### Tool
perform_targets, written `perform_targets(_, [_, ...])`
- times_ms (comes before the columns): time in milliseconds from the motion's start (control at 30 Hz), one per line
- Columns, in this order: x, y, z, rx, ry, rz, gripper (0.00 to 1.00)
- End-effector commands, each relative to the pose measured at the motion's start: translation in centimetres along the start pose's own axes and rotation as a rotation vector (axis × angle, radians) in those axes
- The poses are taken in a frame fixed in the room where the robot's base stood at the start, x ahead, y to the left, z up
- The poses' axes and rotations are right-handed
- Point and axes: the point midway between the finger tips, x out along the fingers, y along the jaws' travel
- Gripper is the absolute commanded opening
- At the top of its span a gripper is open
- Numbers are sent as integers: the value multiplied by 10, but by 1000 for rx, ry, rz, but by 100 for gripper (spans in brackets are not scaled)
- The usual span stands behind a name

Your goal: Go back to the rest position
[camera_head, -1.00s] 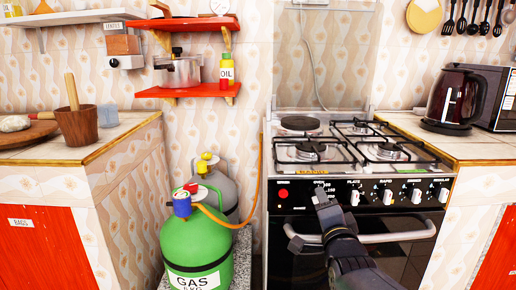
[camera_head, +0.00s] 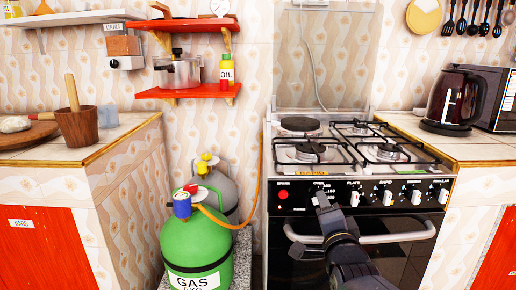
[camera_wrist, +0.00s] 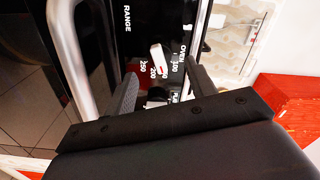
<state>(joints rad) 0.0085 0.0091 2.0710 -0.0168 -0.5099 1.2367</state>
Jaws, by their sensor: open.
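My gripper (camera_head: 321,200) is in front of the stove's control panel, at its left part, with my arm reaching up from the bottom right. In the wrist view, my gripper (camera_wrist: 161,68) has its two dark fingers apart, with a white oven knob (camera_wrist: 158,58) showing between and beyond them. The numbers around that knob are readable. I cannot tell whether the fingers touch it. In the head view the gripper covers that part of the panel.
The stove (camera_head: 300,170) stands between two tiled counters. Its handle bar (camera_head: 395,232) passes close by my arm. A green gas bottle (camera_head: 195,240) and a grey one (camera_head: 218,185) stand to the left. A kettle (camera_head: 452,100) is on the right counter.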

Motion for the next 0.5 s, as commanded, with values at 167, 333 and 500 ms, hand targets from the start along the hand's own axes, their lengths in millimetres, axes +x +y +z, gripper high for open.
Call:
perform_targets(167, [32, 2, 1, 0, -1, 1, 53])
perform_targets(333, [35, -3, -1, -117, -1, 1, 53])
perform_targets(500, [34, -3, 0, -254, -1, 2, 53])
